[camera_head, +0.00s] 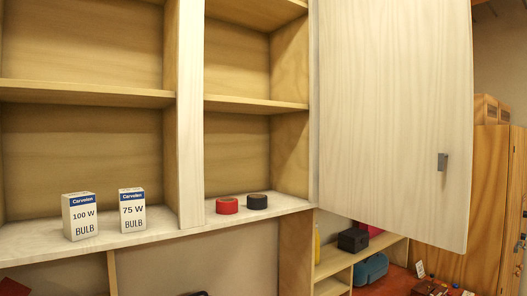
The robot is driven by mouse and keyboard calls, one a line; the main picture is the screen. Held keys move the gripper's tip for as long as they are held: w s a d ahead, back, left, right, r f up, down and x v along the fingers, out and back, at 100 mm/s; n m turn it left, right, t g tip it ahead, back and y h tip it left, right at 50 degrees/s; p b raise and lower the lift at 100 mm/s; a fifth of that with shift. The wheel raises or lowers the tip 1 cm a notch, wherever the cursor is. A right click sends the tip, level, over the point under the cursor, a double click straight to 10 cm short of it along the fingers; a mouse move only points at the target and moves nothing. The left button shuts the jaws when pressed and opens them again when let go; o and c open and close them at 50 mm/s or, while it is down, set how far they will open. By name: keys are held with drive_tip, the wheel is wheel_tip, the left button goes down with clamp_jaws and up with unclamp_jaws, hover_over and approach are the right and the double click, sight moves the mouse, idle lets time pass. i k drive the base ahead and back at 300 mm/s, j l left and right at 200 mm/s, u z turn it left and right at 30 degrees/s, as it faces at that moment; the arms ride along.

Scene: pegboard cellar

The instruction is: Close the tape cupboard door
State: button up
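The tape cupboard is the right-hand bay (258,105) of the wooden wall unit, with two rolls of tape on its bottom board. One roll is red (227,206) and the other is black (257,201). Its pale wooden door (390,110) stands wide open, swung out to the right from the bay's right edge. A small grey handle (442,162) sits near the door's free right edge. My gripper is not in view.
Two bulb boxes, 100 W (79,216) and 75 W (132,210), stand in the open left bay. Below the door are a low shelf (332,262) with a black box (353,239) and a teal case (370,269). A wooden cabinet (490,190) stands at the far right.

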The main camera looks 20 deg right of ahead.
sight(396, 81)
drive_tip(key=l+u, duration=0.1)
drive_tip(key=u, duration=0.2)
drive_tip(key=l+u, duration=0.1)
drive_tip(key=u, duration=0.25)
drive_tip(key=l+u, duration=0.15)
drive_tip(key=l, duration=0.3)
drive_tip(key=k+l+u, duration=0.15)
drive_tip(key=l, duration=0.25)
drive_tip(key=l+u, duration=0.15)
drive_tip(key=l, duration=0.3)
drive_tip(key=k+l+u, duration=0.15)
drive_tip(key=l, duration=0.25)
drive_tip(key=k+l+u, duration=0.2)
drive_tip(key=l, duration=0.2)
drive_tip(key=k+l, duration=0.1)
drive_tip(key=l, duration=0.35)
drive_tip(key=k+l, duration=0.15)
drive_tip(key=l, duration=0.3)
drive_tip(key=k+l, duration=0.1)
drive_tip(key=l, duration=0.35)
